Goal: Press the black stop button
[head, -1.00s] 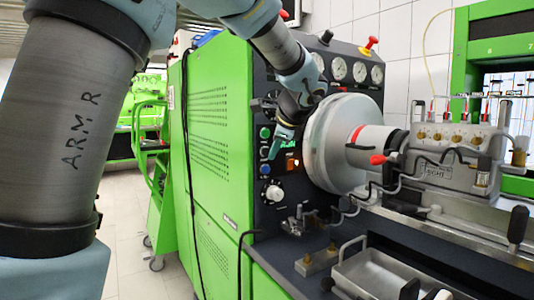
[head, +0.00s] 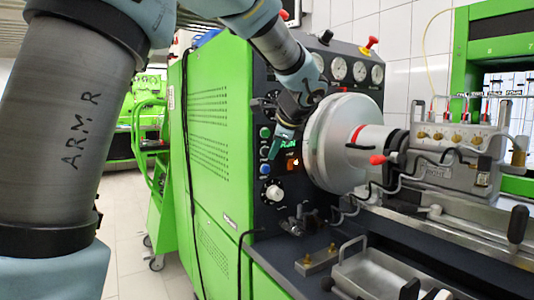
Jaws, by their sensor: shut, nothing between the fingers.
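The control panel on the front of the green test bench carries a column of round buttons: a green button (head: 265,132) above and a blue button (head: 265,169) below. A small dark spot between them may be the black stop button; it is too small and dark to tell for sure. My gripper (head: 273,156) is shut and empty, its tips pointing down and left at the panel, just right of the gap between the green and blue buttons. I cannot tell whether the tips touch the panel.
A lit green display and an orange switch (head: 293,163) sit right of the tips. A white knob (head: 273,193) is below. The large silver drum (head: 335,142) stands close right of my gripper. A red knob (head: 371,42) and several gauges are above.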

